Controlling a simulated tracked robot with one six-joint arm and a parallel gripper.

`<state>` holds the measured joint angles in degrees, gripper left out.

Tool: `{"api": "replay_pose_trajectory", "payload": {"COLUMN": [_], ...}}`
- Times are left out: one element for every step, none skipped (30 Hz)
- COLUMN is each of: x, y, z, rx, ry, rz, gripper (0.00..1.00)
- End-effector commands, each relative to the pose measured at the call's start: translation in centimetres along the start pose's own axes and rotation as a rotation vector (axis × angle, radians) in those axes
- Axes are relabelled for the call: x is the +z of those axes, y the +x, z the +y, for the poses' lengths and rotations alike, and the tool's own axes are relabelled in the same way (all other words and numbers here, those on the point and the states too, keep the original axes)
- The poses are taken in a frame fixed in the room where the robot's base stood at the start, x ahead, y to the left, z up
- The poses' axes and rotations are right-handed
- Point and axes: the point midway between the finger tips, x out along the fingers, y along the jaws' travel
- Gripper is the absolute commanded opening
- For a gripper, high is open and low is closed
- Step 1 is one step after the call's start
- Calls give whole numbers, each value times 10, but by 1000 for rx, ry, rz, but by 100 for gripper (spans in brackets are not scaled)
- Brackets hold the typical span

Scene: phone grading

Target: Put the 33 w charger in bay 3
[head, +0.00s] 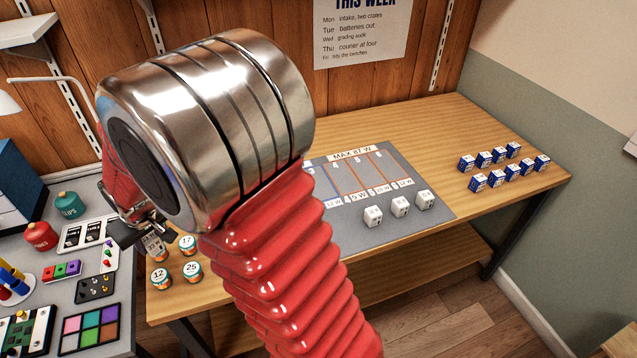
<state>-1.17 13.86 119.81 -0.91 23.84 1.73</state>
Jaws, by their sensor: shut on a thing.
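My gripper (140,228) is at the left, low beside the round tubs, shut on a small pale block (152,242) that seems to be marked 33 W; the grip is partly hidden. The grey mat (435,208) lies on the wooden bench, with a MAX 87 W sign and numbered bays. Three white cubes, a left one (373,216), a middle one (400,206) and a right one (425,200), stand along the mat's front edge.
Round numbered tubs 17 (187,244), 12 (160,278) and 25 (192,271) stand close to my gripper. Several blue boxes (498,178) stand at the bench's right. A grey side table (105,285) with trays and jars is at left. Bench between mat and boxes is clear.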

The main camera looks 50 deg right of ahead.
Motion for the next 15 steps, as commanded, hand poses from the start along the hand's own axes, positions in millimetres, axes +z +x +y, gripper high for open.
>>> {"api": "replay_pose_trajectory", "payload": {"x": [-1,-1,-2,-3,-4,-5,-6,-7,-8,-9,-10,-11,-11,-11,-11], "y": [0,0,0,1,1,1,2,2,2,2,2,3,3,3,2], "z": [3,5,9,14,19,27,34,42,54,64,75,89,100,111,126], "rx": [1,3,5,7,10,14,18,22,28,32,37,44,49,53,60], "ry": [3,6,10,15,22,30,38,46,61,70,81,96,106,119,133], "rz": [0,0,0,-1,-1,-1,-2,-3,-3,-4,-4,-6,-8,-9,-9], "gripper": [8,8,8,8,8,8,8,8,8,8,8,8,8,8,8]}}
